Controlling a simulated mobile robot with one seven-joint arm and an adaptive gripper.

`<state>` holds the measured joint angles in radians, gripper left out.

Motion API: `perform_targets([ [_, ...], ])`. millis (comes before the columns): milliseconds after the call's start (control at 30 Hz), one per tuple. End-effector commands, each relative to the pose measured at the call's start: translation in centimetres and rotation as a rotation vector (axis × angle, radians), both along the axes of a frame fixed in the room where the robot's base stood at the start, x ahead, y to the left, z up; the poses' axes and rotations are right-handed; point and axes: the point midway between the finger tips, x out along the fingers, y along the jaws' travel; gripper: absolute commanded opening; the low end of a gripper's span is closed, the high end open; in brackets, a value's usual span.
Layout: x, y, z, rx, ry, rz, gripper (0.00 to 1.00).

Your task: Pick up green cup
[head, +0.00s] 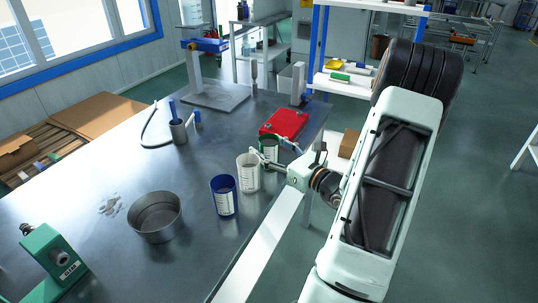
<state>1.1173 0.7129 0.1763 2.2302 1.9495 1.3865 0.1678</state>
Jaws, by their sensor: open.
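A green cup (268,146) stands on the metal table near its right edge, behind a white cup (248,173) and in front of a red box. A blue cup (224,196) stands nearer, to the left of the white cup. My gripper (262,158) reaches in from the right at the height of the cups, by the green and white cups. It is open. It partly covers the lower part of the green cup, and I cannot tell whether it touches either cup.
A metal bowl (155,217) and a green device (52,262) are at the front left. A red box (284,123) lies behind the green cup. A stand (215,97) is at the back. The table's left middle is mostly clear.

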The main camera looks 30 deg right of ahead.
Motion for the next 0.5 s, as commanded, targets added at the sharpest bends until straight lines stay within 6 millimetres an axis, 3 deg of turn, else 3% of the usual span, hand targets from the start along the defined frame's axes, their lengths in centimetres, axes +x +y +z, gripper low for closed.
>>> perform_targets([
  [167,-0.03,-0.03,0.00,0.000,0.000,-0.001,0.60],
  [500,-0.05,-0.04,0.01,0.000,0.000,-0.001,0.23],
])
